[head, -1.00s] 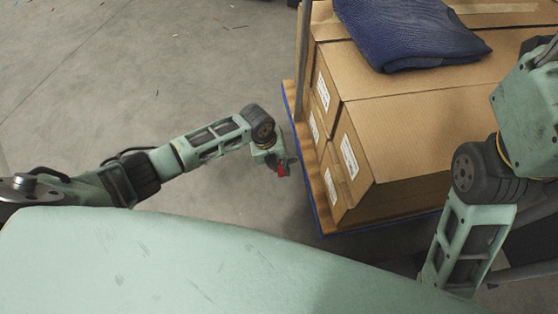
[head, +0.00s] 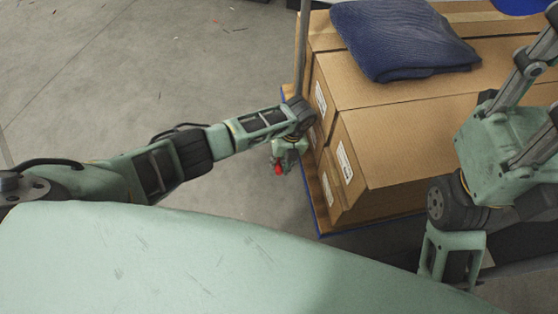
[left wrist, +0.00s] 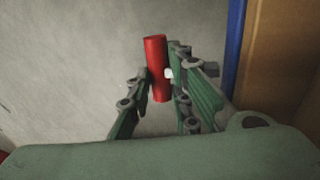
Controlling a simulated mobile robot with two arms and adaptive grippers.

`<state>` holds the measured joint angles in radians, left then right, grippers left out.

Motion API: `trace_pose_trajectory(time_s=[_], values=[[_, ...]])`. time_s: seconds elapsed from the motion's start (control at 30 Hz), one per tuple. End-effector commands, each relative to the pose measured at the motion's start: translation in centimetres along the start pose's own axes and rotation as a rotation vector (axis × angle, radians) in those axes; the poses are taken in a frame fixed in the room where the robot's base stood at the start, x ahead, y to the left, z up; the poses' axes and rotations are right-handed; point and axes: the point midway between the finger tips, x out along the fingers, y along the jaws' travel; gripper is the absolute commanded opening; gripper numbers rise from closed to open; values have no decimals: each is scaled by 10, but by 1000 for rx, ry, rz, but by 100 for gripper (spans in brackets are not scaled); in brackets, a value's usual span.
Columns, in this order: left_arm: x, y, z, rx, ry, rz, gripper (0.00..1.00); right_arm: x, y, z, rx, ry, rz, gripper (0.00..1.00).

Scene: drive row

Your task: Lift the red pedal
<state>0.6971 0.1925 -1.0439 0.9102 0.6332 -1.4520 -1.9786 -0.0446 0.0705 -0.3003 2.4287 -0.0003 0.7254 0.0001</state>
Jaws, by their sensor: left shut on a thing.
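The red pedal (head: 279,169) shows as a small red piece at the tip of my left gripper (head: 283,163) in the head view, beside the cart's left edge. In the left wrist view the red pedal (left wrist: 156,68) is a red cylinder standing lengthwise between the two fingers of my left gripper (left wrist: 156,82). The fingers are shut on it. A small white spot shows at its right side. Grey floor lies behind it. What the pedal joins to is hidden. My right arm is at the right of the head view; its fingertips are not visible.
A cart with a blue edge (head: 321,219) carries several cardboard boxes (head: 400,140) just right of my left gripper. A folded dark blue blanket (head: 400,40) lies on top. Floor (head: 130,70) on the left is clear.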

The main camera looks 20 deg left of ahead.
Motion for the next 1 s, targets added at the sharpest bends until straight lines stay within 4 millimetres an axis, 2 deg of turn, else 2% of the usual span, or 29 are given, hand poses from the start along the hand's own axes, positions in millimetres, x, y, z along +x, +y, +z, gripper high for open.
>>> trace_pose_trajectory(time_s=[0.23,0.27,0.47,0.8,0.87,1.0], values=[[0,1,0,-1,1,3,0,0,0,0,0,-1,0,40],[0,1,0,-1,1,3,20,0,0,0,0,-1,0,40],[0,1,0,0,1,2,38,0,0,0,0,-1,0,40],[-2,0,0,0,1,-1,38,1,0,-1,-1,3,-1,40],[-7,0,0,0,0,-2,38,1,0,-1,-1,2,-1,40],[-28,-1,1,2,-1,-4,38,1,0,0,-1,2,-1,40]])
